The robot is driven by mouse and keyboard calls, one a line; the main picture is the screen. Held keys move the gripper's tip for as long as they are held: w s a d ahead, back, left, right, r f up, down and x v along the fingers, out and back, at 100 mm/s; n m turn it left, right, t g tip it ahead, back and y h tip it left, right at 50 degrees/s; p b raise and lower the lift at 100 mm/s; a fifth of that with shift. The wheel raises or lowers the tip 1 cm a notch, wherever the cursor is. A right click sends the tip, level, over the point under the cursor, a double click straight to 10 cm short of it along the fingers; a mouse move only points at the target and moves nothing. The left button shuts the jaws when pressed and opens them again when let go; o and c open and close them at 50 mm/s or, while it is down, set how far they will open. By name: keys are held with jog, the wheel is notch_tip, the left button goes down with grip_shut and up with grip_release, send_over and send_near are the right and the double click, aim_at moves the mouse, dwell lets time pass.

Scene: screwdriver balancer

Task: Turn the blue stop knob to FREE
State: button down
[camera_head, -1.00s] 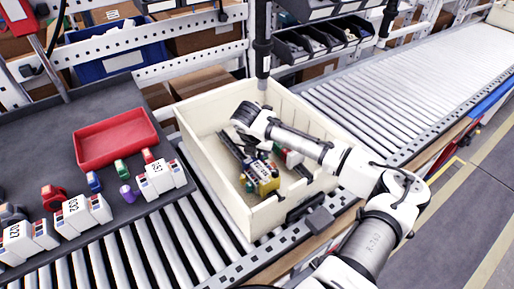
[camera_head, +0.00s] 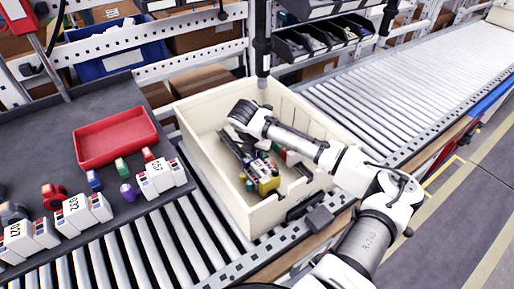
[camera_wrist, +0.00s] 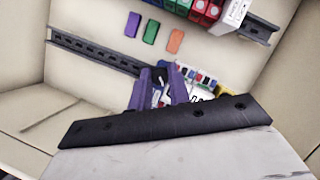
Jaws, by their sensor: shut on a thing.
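I cannot make out a blue stop knob in either view. My gripper (camera_head: 243,115) reaches down into the left part of a cream crate (camera_head: 330,135); its fingertips are hidden in the head view. In the wrist view my gripper (camera_wrist: 160,84) shows purple parts on both sides of a dark piece (camera_wrist: 160,74) with a white mark, and it is shut on it. The purple parts are partly hidden by a dark bar in front. The dark piece is at a slotted dark rail (camera_wrist: 95,52), beside several small coloured modules.
Purple (camera_wrist: 132,24), green (camera_wrist: 151,31) and orange (camera_wrist: 175,41) blocks lie apart in the crate. Red modules (camera_wrist: 205,10) sit on another rail. Crate walls surround my gripper. A red tray (camera_head: 115,137) is on the grey surface at left; roller conveyor (camera_head: 400,90) extends right.

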jog(key=m+h, duration=0.1)
jog(key=m, duration=0.3)
jog(key=shift+a+g, duration=0.2)
jog(key=shift+g, duration=0.2)
jog(key=m+g+h, duration=0.1)
jog(key=m, duration=0.3)
jog(key=shift+w+m, duration=0.15)
jog(key=shift+m, duration=0.15)
jog(key=m+g, duration=0.2)
jog(key=m, duration=0.2)
jog(key=shift+w+m+h, duration=0.1)
jog(key=shift+m+h, duration=0.2)
jog(key=shift+h, duration=0.1)
jog(key=shift+w+m+g, duration=0.1)
jog(key=shift+m+g, duration=0.7)
jog(key=shift+m, duration=1)
jog(key=c, duration=1.3)
grip_release()
jog(key=shift+r, duration=0.15)
jog(key=v, duration=1.3)
jog(key=shift+r+b, duration=0.3)
jog(key=shift+b, duration=0.15)
